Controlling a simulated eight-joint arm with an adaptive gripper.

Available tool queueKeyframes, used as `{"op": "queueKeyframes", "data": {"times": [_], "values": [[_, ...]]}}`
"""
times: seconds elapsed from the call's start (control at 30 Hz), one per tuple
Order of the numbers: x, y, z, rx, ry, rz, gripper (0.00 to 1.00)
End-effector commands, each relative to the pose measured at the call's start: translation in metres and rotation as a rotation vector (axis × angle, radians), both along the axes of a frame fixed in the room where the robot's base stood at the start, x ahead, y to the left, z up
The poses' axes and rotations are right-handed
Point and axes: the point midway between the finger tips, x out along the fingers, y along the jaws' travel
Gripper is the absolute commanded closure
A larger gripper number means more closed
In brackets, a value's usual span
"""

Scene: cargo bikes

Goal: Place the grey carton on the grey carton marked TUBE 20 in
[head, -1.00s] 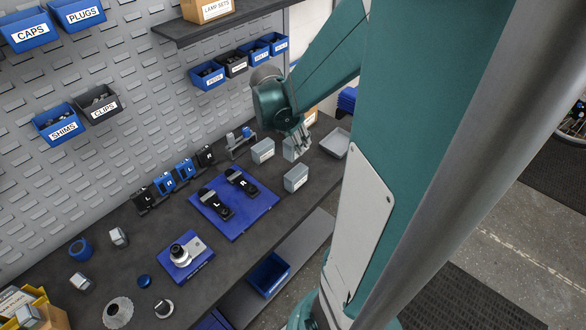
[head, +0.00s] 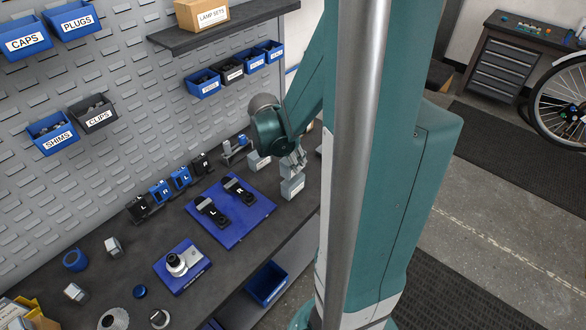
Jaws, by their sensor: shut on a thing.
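My gripper (head: 294,160) points down at the right of the bench and is shut on a grey carton (head: 288,170). The fingers partly cover this carton. A second grey carton (head: 292,188) with a white label stands on the bench directly below the held one in the head view. The held carton lines up over its top; I cannot tell whether the two touch. Another grey carton (head: 258,161) with a white label stands to the left, behind the gripper. The label writing on the cartons is too small to read, so TUBE 20 cannot be made out.
A blue mat (head: 233,228) with two black pedals marked L and R lies left of the cartons. A small fixture (head: 232,148) stands behind. Blue and black bins (head: 204,84) hang on the wall panel. My arm column hides the bench's right end.

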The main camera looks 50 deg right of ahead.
Motion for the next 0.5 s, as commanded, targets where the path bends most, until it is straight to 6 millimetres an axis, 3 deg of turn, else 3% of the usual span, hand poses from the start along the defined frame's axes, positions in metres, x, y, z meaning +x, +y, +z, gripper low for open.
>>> {"op": "queueKeyframes", "data": {"times": [0.27,0.5], "values": [[0.0,0.0,-0.005,0.0,0.0,0.0,0.87],[0.0,0.0,-0.024,0.0,0.0,0.0,0.87]]}}
